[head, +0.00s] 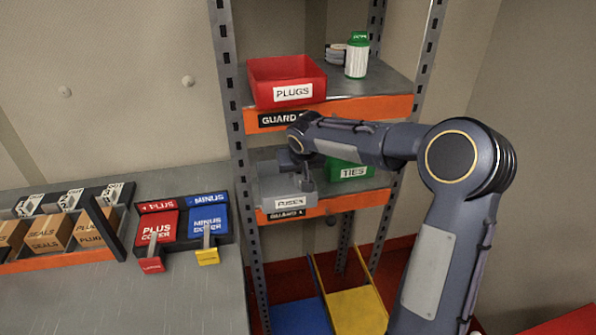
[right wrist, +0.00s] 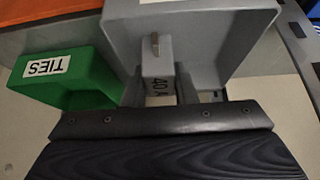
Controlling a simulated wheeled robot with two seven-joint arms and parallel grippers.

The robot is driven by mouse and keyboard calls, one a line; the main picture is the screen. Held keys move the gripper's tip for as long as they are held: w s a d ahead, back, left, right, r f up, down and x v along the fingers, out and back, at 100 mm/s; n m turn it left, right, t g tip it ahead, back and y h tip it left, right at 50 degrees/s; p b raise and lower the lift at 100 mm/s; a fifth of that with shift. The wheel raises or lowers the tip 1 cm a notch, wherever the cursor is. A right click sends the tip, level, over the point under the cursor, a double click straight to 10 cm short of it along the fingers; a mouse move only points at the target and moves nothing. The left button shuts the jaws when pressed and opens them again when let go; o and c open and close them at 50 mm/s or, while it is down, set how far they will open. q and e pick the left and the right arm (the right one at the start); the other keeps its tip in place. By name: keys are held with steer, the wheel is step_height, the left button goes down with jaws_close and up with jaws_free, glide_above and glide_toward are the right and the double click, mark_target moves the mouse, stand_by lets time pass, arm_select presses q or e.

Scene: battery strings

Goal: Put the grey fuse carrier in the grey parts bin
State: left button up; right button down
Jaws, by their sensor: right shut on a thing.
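The grey parts bin (head: 272,203), labelled FUSES, sits on the middle shelf of the rack. In the right wrist view its grey interior (right wrist: 226,48) fills the upper right. My right gripper (head: 304,182) is at the bin, reaching in from above and the right. In the right wrist view the carrier overlaps the bin's inside. I cannot tell whether it touches the bin floor. In the head view the carrier is not clearly distinguishable. My left gripper is out of view.
A green TIES bin (head: 350,171) stands just right of the grey bin. A red PLUGS bin (head: 287,81) sits on the shelf above. The rack's uprights (head: 229,95) flank the shelves. A bench with red and blue covers (head: 208,222) is at left.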

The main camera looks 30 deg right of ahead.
steer(key=c, duration=1.2)
jaws_free()
steer(key=shift+o, duration=0.2)
steer(key=shift+r+p, duration=0.55)
steer(key=shift+p, duration=0.2)
steer(key=shift+s+r, duration=0.1)
steer(key=shift+r, duration=0.3)
steer(key=shift+v, duration=0.8)
steer(key=s+a+f+y+b, duration=0.1)
steer(key=s+a, duration=0.2)
steer(key=s, duration=0.8)
steer(key=s+a+f+n+y+b, duration=0.1)
steer(key=s+a, duration=0.3)
steer(key=s, duration=0.7)
steer(key=s+a+f+y+b, duration=0.2)
steer(key=s+a+f+y, duration=0.1)
steer(key=s, duration=0.9)
steer(key=shift+a+n, duration=0.3)
steer(key=shift+a, duration=0.1)
steer(key=shift+s, duration=0.1)
